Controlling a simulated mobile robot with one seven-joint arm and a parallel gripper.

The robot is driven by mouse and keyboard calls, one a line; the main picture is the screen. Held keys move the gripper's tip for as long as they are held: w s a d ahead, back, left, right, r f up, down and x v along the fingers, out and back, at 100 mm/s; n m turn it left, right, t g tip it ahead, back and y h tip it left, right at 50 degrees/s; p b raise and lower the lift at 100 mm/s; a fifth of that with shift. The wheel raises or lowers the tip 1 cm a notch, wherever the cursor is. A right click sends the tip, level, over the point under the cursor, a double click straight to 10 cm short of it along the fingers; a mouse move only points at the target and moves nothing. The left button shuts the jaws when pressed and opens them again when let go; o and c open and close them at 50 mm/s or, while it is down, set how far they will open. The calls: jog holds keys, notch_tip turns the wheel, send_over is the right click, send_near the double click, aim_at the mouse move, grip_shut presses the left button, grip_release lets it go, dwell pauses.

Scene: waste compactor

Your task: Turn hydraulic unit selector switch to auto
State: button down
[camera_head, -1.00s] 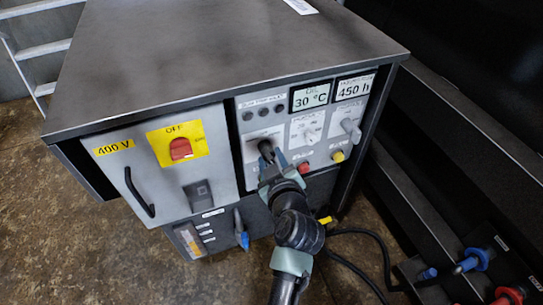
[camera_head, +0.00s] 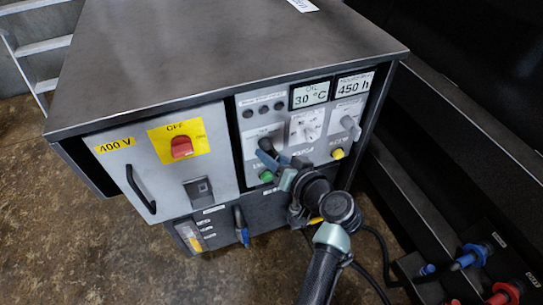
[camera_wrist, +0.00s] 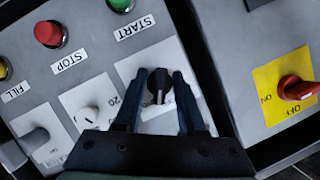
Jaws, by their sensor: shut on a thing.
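The black selector switch (camera_wrist: 158,85) shows in the wrist view, on a pale plate beside the START label. My gripper (camera_wrist: 160,78) has one finger on each side of this knob and is shut on it. In the head view my gripper (camera_head: 268,157) reaches the left plate of the control panel from the lower right, and its fingers mostly hide the knob. The marking that the knob points to cannot be read.
A white knob (camera_wrist: 86,117) and a grey handle-like knob (camera_head: 350,124) sit to the side. Green (camera_head: 266,176) and yellow (camera_head: 338,153) buttons lie below. A red main switch (camera_head: 181,147) reads OFF. A cable runs on the floor at right.

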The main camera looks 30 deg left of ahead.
jog(key=shift+m+g+y, duration=0.3)
jog(key=shift+m+y, duration=0.3)
jog(key=shift+m, duration=0.4)
jog(key=c, duration=0.9)
grip_release()
jog(key=shift+o, duration=0.2)
jog(key=p+v, duration=0.2)
jog(key=v, duration=1.1)
jog(key=shift+w, duration=0.1)
